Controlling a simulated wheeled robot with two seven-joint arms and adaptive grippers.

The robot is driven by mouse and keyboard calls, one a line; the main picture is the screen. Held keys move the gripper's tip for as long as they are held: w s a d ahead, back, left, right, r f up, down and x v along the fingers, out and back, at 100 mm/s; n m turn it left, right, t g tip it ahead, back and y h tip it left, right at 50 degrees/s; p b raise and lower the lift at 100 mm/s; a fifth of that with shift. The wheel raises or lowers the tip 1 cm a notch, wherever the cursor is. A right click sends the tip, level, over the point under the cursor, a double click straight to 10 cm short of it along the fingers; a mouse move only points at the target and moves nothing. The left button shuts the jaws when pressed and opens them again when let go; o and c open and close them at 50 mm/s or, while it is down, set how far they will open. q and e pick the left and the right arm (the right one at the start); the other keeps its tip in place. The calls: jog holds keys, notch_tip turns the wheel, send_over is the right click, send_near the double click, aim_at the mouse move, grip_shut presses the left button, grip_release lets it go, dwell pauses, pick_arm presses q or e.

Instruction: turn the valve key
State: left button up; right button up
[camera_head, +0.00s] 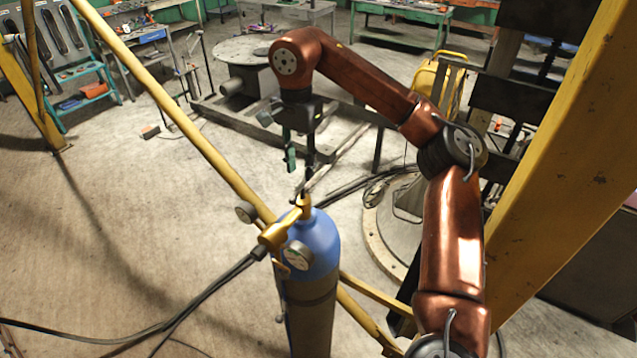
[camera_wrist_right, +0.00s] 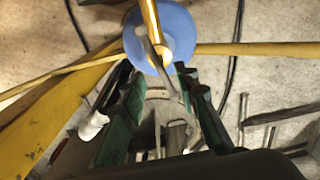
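A blue gas cylinder (camera_head: 318,240) stands upright with a brass valve and regulator (camera_head: 277,232) on top. A small dark grey key (camera_head: 299,189) sits at the top of the brass valve; in the right wrist view a grey key-like piece (camera_wrist_right: 156,57) shows over the blue cylinder top (camera_wrist_right: 180,28). My right gripper (camera_head: 301,164) points down just above the valve. In the wrist view its green-sided fingers (camera_wrist_right: 162,80) are spread apart, with the grey piece near the gap between them and no clear contact. My left gripper is out of view.
Round gauges (camera_head: 298,256) stick out beside the valve. Black hoses (camera_head: 215,287) run left from the regulator. A yellow rail (camera_head: 190,130) passes close behind the cylinder, and a thick yellow beam (camera_head: 575,150) stands at right. The floor at left is largely clear.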

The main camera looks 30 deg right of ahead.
aim_at(302, 183)
jog(key=shift+d+f+p, duration=0.15)
jog(key=shift+f+p, duration=0.15)
jog(key=shift+f, duration=3.5)
grip_shut()
